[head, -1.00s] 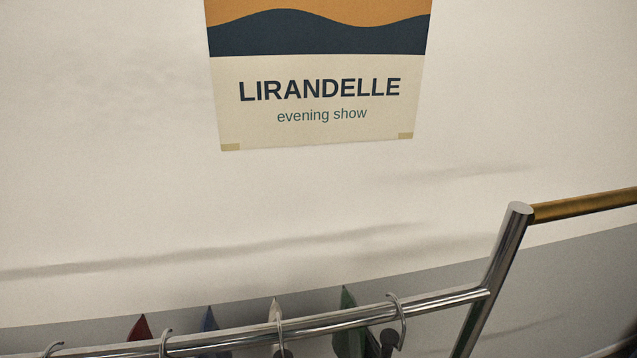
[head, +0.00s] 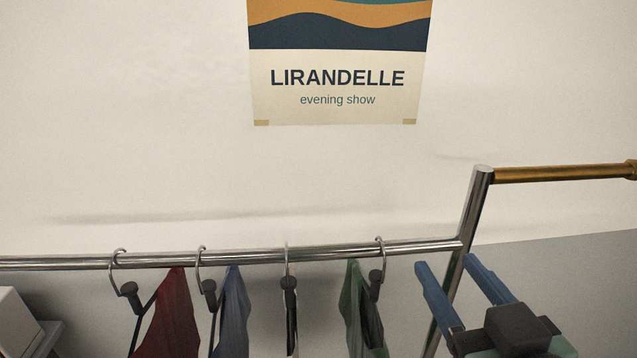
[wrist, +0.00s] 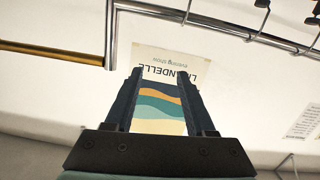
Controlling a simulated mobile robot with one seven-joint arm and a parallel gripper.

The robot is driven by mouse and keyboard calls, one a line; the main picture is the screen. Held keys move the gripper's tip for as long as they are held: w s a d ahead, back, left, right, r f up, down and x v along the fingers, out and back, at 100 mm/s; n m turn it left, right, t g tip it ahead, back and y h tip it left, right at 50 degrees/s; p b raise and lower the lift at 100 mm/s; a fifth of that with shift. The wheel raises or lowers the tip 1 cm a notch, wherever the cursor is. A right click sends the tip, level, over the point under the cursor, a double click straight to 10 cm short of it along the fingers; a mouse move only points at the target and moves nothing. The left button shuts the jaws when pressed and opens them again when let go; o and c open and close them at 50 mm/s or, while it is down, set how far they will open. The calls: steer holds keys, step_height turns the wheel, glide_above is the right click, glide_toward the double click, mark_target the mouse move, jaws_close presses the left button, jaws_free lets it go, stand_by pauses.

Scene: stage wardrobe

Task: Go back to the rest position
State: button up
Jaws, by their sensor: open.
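My gripper (head: 450,280) is at the lower right in the head view, with its two blue fingers apart and nothing between them. It stands in front of the rack's chrome post, to the right of the hanging clothes. In the wrist view my gripper (wrist: 160,75) points toward the wall, and the poster shows upside down between and behind its open fingers.
A chrome rail (head: 330,253) carries several hangers with a red garment (head: 170,315), a blue one (head: 234,310) and a green one (head: 360,310). A brass bar (head: 560,173) runs right from the post. The Lirandelle poster (head: 335,90) hangs on the wall.

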steer(key=w+a+r+t, duration=0.2)
steer(key=a+r+t, duration=0.3)
steer(key=r, duration=0.6)
steer(key=s+a+r+t, duration=0.2)
steer(key=s+a+r, duration=0.1)
steer(key=a+r, duration=0.2)
steer(key=s+a+r+m+t+b, duration=0.1)
steer(key=s+a+r+t, duration=0.2)
steer(key=r, duration=0.7)
steer(key=s+a, duration=0.1)
steer(key=a, duration=0.1)
steer(key=shift+a+r+t, duration=0.3)
steer(key=shift+a, duration=0.1)
